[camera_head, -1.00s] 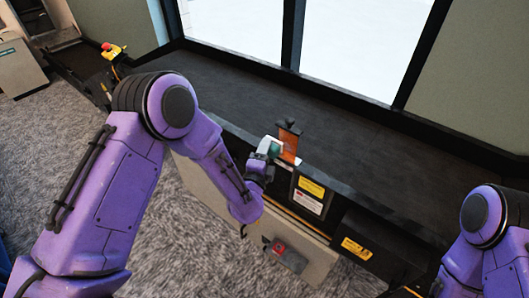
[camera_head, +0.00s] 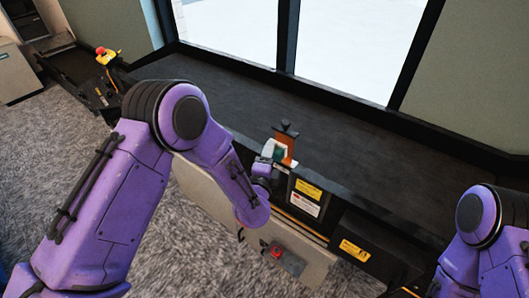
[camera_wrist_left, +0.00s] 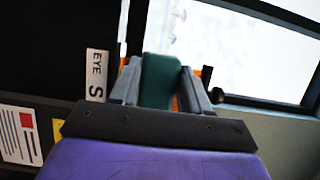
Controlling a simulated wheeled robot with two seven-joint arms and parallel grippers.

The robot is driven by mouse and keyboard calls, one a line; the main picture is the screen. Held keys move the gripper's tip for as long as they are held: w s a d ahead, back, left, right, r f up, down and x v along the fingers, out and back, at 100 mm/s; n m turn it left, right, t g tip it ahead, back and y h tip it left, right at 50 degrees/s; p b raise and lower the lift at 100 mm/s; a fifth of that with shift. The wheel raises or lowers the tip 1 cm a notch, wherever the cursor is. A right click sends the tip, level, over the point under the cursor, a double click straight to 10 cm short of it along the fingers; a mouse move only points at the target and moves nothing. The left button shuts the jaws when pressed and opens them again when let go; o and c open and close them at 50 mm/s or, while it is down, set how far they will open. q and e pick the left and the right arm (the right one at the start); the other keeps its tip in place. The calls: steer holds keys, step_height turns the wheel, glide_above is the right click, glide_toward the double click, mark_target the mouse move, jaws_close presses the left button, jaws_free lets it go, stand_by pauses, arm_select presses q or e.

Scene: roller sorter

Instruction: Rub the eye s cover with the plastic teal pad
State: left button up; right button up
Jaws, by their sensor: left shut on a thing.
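My left gripper (camera_head: 272,152) is shut on the teal pad (camera_head: 280,153), at the front edge of the black conveyor. In the left wrist view the teal pad (camera_wrist_left: 160,80) stands between the two grey fingers. The eye is an orange upright piece (camera_head: 288,142) with a dark bracket on top (camera_head: 287,128). The pad and fingers overlap its lower part, and I cannot tell whether the pad touches it. A white "EYE S" label (camera_wrist_left: 97,75) is beside the fingers in the left wrist view. My right gripper is not visible.
The black conveyor bed (camera_head: 230,95) is bare behind the eye. Yellow and white warning labels (camera_head: 308,196) and a red switch box (camera_head: 283,257) are on the front side. A red and yellow emergency stop (camera_head: 104,54) stands far left. A window is behind.

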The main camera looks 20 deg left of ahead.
mark_target(285, 153)
arm_select(q)
steer(key=shift+s+d+r, duration=0.1)
steer(key=shift+s+d, duration=0.15)
steer(key=shift+d, duration=0.5)
steer(key=shift+s+d+f, duration=0.1)
steer(key=shift+s+d, duration=0.15)
steer(key=shift+d, duration=0.5)
steer(key=shift+s+d+r, duration=0.1)
steer(key=shift+s+d, duration=0.15)
steer(key=shift+d, duration=0.5)
steer(key=shift+w+a, duration=0.4)
steer(key=shift+a, duration=0.65)
steer(key=shift+w+a, duration=0.4)
steer(key=shift+a, duration=0.7)
steer(key=shift+w+a, duration=0.4)
steer(key=shift+a, duration=0.65)
steer(key=s+a, duration=0.2)
steer(key=s, duration=0.3)
steer(key=shift+s+p, duration=0.35)
steer(key=shift+s+a+b, duration=0.2)
steer(key=shift+s, duration=0.5)
steer(key=shift+s+a+b, duration=0.15)
steer(key=shift+s, duration=0.55)
